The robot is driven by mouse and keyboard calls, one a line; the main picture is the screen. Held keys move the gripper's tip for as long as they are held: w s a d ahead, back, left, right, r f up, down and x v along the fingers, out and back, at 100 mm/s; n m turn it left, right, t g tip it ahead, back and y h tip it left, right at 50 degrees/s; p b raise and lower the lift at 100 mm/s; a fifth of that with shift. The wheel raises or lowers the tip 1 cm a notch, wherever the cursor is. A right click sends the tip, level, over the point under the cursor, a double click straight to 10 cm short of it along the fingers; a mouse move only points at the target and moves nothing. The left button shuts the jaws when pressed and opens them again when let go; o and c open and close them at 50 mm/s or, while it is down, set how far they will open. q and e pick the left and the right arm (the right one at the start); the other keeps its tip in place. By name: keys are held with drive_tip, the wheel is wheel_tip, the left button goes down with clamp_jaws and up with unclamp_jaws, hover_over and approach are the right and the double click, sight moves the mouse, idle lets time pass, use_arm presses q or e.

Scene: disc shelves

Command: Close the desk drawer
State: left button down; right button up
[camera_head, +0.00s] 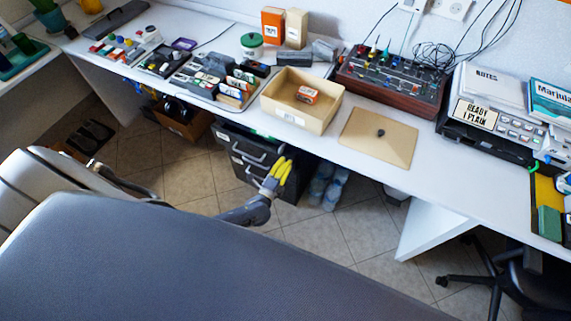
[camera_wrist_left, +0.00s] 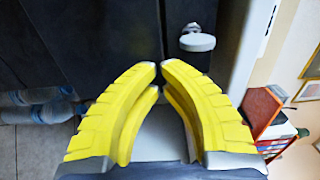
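A dark drawer unit (camera_head: 243,150) stands under the white desk, with pale bar handles on its stacked fronts. How far any drawer is pulled out cannot be told clearly. My left gripper (camera_head: 283,170) has yellow fingers and is in front of the unit's right side, below the desk edge. In the left wrist view the fingertips (camera_wrist_left: 162,66) come together with nothing between them. They point at a dark panel (camera_wrist_left: 95,40), and a pale rounded handle-like part (camera_wrist_left: 197,42) is just right of the tips. Contact cannot be told. My right gripper is not in view.
The desk (camera_head: 345,165) carries an open beige box (camera_head: 275,103), a flat beige panel (camera_head: 372,145) and a mixer-like device (camera_head: 392,82). Clear bottles (camera_head: 326,186) stand on the floor right of the unit. A black wheeled chair (camera_head: 525,285) is at lower right.

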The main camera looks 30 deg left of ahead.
use_arm(q)
drive_tip(key=shift+w, duration=0.1)
drive_tip(key=shift+w, duration=1.15)
